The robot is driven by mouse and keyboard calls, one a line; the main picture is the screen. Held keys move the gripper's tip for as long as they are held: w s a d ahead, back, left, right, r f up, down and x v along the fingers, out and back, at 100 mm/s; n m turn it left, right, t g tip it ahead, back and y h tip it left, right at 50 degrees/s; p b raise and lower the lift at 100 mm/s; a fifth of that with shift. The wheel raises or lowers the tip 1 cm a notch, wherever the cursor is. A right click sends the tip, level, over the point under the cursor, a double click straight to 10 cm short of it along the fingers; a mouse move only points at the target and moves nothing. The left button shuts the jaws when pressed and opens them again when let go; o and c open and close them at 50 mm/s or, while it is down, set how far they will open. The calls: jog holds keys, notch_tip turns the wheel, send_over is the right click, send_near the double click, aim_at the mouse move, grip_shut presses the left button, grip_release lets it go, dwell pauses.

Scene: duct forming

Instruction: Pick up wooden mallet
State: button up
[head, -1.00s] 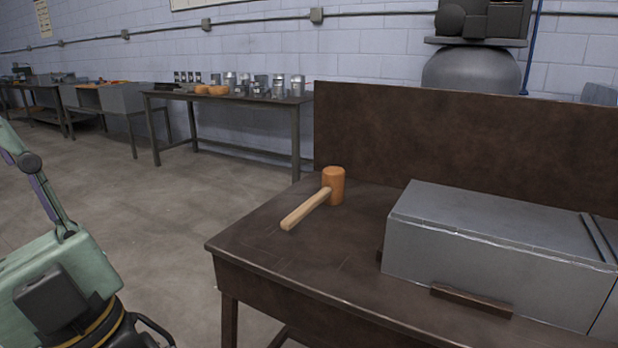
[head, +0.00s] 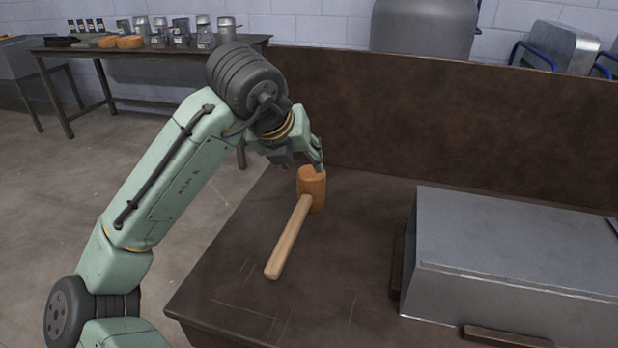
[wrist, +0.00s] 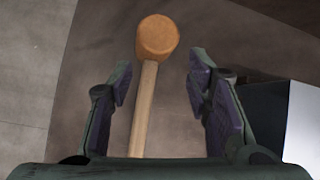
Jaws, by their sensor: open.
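The wooden mallet lies on the dark brown workbench (head: 340,285), near its left side. Its orange-brown head (head: 312,188) is toward the back panel and its pale handle (head: 289,238) points toward the front edge. My gripper (head: 318,160) is above and behind the mallet head in the head view; the gap between them is hard to judge. In the wrist view the mallet head (wrist: 157,38) lies ahead of the open jaws, and the handle (wrist: 143,108) runs between the two fingers of my gripper (wrist: 158,82), nearer the left one. The jaws are empty.
A grey metal box (head: 510,245) sits on the bench to the right of the mallet. A tall back panel (head: 440,130) closes off the rear of the bench. Another table (head: 75,50) with cans stands at the back left. Bare bench top lies between mallet and box.

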aim_at(301, 206)
jog(key=s+f, duration=0.1)
jog(key=a+f+m+g+y, duration=0.1)
jog(key=s+f+m+g, duration=0.1)
jog(key=shift+s+a+y, duration=0.25)
jog(key=shift+s+y, duration=0.05)
jog(key=shift+m+g, duration=0.3)
jog(key=shift+g, duration=0.1)
jog(key=x, duration=0.5)
jog(key=shift+s+p, duration=0.25)
jog(key=shift+p, duration=0.1)
jog(key=x, duration=0.1)
jog(key=p+x, duration=0.1)
jog(key=x, duration=0.3)
jog(key=shift+w+d+f+p, duration=0.1)
jog(key=shift+w+d+p, duration=0.15)
jog(key=shift+d+p, duration=0.1)
jog(key=shift+w+f, duration=0.1)
jog(key=shift+f, duration=0.15)
jog(key=shift+f, duration=0.25)
grip_shut()
